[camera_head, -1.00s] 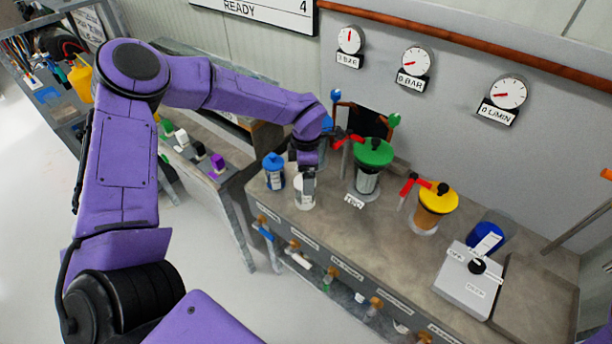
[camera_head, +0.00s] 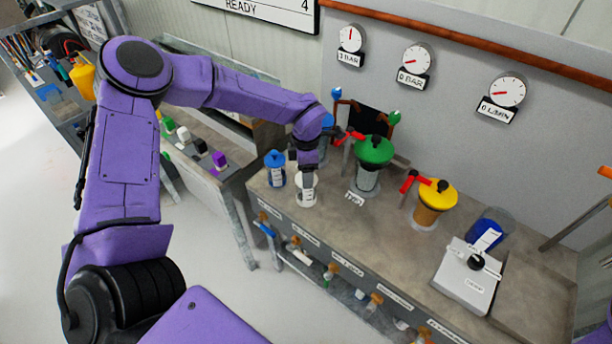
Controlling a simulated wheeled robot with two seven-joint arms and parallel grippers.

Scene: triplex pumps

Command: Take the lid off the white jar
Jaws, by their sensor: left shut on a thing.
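The white jar (camera_head: 305,193) stands on the grey-brown counter, between a blue-lidded jar and a green-lidded vessel. My left arm reaches in from the left, and my left gripper (camera_head: 307,172) points down at the top of the white jar. The gripper is shut on the jar's top, which looks like its lid. The fingers hide much of the lid, and I cannot tell whether it is lifted off the jar. A small piece of purple at the right edge may be my right arm; my right gripper does not show.
The blue-lidded jar (camera_head: 275,168) stands close on the left. The green-lidded vessel (camera_head: 372,160) and yellow-lidded vessel (camera_head: 435,202) stand to the right with red-handled valves. A white control box (camera_head: 467,278) sits further right. The counter (camera_head: 335,222) is clear in front.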

